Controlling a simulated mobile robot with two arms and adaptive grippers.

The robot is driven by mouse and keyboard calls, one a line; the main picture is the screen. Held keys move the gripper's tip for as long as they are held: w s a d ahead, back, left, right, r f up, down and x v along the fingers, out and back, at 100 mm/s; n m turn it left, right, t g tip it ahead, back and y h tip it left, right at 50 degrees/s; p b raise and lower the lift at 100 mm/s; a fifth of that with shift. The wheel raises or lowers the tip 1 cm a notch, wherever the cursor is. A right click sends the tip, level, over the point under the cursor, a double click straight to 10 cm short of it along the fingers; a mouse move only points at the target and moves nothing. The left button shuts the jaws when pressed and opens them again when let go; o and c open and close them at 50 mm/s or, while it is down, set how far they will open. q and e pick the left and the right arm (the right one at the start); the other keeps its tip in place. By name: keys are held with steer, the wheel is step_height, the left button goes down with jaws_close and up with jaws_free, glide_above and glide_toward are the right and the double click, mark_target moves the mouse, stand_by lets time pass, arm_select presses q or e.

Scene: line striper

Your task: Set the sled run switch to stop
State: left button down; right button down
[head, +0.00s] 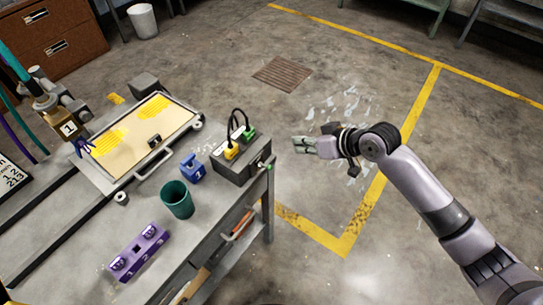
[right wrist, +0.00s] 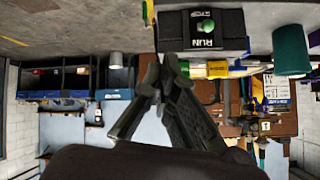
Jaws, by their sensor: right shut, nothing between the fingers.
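The sled run switch shows in the right wrist view as a green-tipped toggle (right wrist: 205,26) on a dark box face, beside a label reading RUN (right wrist: 205,43). The dark control box (head: 232,172) stands at the table's right corner in the head view, with a yellow plug and a green plug on top. The switch's face is hard to make out there. My right gripper (head: 303,145) is shut and empty, in the air to the right of the box and apart from it. Its fingertips also show in the right wrist view (right wrist: 163,70), below the box in the picture. My left gripper is not in view.
A tray with a yellow-striped board (head: 140,137) lies behind. The floor right of the table is clear around my right arm.

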steer(key=s+a+r+n+g+y, duration=0.1)
steer(key=s+a+r, duration=0.1)
steer(key=r, duration=0.3)
steer(key=shift+s+a+n, duration=0.2)
steer(key=shift+s+n, duration=0.2)
steer(key=shift+s, duration=0.15)
steer(key=w+a+f+p, duration=0.1)
steer(key=a+f, duration=0.1)
steer(key=f, duration=0.1)
steer(key=w+a+f+p, duration=0.1)
steer(key=f, duration=0.2)
steer(key=a+f+p, duration=0.1)
steer(key=a+f, duration=0.1)
steer(key=f, duration=0.1)
steer(key=shift+w+a+f, duration=0.3)
steer(key=shift+w, duration=0.1)
steer(key=shift+f, duration=0.15)
